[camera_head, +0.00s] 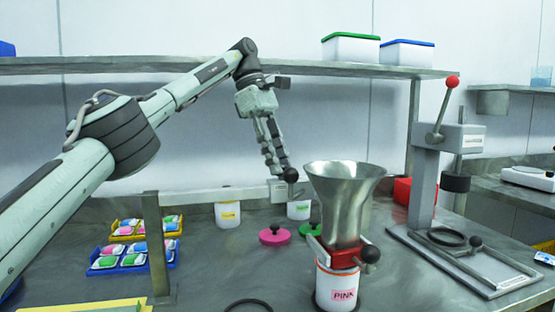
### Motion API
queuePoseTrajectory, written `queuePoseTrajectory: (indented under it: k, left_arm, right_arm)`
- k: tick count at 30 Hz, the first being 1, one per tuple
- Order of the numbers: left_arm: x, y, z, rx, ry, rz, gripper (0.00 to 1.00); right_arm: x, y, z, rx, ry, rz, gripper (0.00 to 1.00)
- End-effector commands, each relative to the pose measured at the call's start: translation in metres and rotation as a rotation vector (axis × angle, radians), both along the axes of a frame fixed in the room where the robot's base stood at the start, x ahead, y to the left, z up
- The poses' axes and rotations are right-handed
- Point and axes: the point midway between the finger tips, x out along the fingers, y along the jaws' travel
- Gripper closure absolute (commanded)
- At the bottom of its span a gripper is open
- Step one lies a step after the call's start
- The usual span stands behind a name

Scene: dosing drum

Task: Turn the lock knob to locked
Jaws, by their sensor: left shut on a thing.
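A black ball knob (291,175) sits above a small block at the right end of a grey horizontal bar (215,194). My left gripper (283,171) reaches down from above and is shut on this knob. The fingertips partly hide the knob's stem, and I cannot tell which way it is set. A metal funnel (344,190) stands in a red collar (338,256) on a white container labelled PINK (337,288). Another black knob (371,254) sticks out at the collar's right side. My right gripper is not in view.
A lever press (424,170) with a red ball handle stands at right. Blue (104,262) and yellow trays of colored packs lie at left. A shelf (200,65) with lidded boxes runs along the back.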

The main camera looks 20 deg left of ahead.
Motion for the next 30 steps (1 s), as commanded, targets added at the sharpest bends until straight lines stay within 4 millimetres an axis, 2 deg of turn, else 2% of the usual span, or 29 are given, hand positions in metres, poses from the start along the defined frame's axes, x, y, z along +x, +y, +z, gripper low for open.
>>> queuePoseTrajectory:
  k: [19, 20, 21, 24, 30]
  left_arm:
    - [0.001, 0.0004, 0.0012, -0.002, -0.004, -0.049, 1.0]
    - [0.001, 0.0004, 0.0012, -0.002, -0.004, -0.049, 0.7]
    - [0.001, 0.0004, 0.0012, -0.002, -0.004, -0.049, 0.65]
    - [0.0009, 0.0003, 0.0009, -0.001, -0.003, -0.049, 0.52]
    - [0.0006, 0.0002, 0.0003, 0.0, -0.001, -0.049, 0.51]
  right_arm:
    - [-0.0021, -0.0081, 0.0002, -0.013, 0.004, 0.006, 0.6]
    - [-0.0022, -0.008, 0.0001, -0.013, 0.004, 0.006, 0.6]
    - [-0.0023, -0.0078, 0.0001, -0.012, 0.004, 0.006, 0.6]
    - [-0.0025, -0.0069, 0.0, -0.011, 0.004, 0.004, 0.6]
    - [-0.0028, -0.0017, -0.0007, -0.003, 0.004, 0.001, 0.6]
